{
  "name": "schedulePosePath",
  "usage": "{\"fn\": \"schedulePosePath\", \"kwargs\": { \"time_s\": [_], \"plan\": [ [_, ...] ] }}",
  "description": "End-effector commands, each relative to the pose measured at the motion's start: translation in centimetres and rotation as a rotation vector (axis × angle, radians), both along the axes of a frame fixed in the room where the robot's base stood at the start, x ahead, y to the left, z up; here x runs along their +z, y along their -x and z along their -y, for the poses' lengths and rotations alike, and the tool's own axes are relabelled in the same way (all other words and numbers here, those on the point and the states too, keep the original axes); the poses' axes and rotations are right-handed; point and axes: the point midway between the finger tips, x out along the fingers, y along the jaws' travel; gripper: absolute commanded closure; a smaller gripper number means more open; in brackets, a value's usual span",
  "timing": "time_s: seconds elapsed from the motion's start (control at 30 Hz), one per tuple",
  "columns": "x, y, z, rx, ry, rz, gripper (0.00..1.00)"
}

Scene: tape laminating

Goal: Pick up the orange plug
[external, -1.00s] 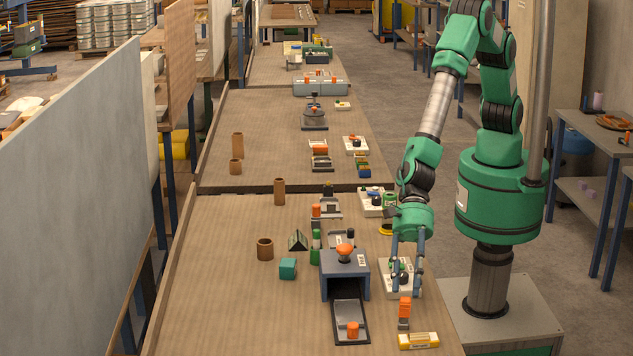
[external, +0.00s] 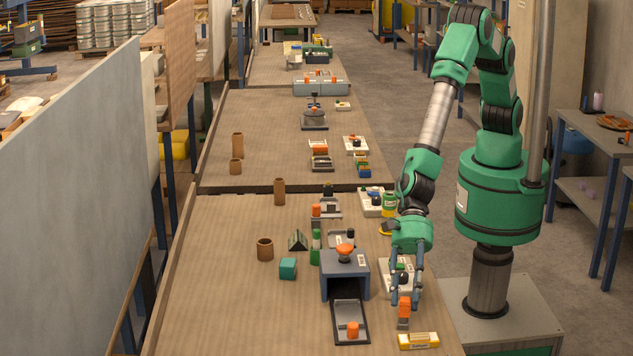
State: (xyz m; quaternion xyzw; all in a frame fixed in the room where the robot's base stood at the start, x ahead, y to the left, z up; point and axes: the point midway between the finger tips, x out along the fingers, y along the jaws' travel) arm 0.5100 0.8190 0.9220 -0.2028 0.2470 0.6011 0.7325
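An orange piece (external: 405,304) stands upright on a small grey base (external: 403,323) near the table's right edge; it looks like the plug. My gripper (external: 406,303) points down over it, with its two fingers apart, one on each side of the orange piece. I see no clear contact with it.
The blue-grey box (external: 330,287) with an orange knob (external: 344,249) stands left of my gripper. A white fixture (external: 387,275) is just behind my fingers. A yellow box (external: 418,341) lies in front. The table's left side (external: 220,310) is mostly clear.

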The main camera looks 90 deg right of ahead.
Motion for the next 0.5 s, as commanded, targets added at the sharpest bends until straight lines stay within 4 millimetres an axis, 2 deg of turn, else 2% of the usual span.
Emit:
{"fn": "schedulePosePath", "kwargs": {
  "time_s": [0.3,0.5],
  "plan": [
    [-1.7,-0.4,-2.3,0.001,-0.001,0.001,0.63],
    [-2.3,-0.6,-3.1,-0.001,-0.001,0.001,0.63]
  ]
}}
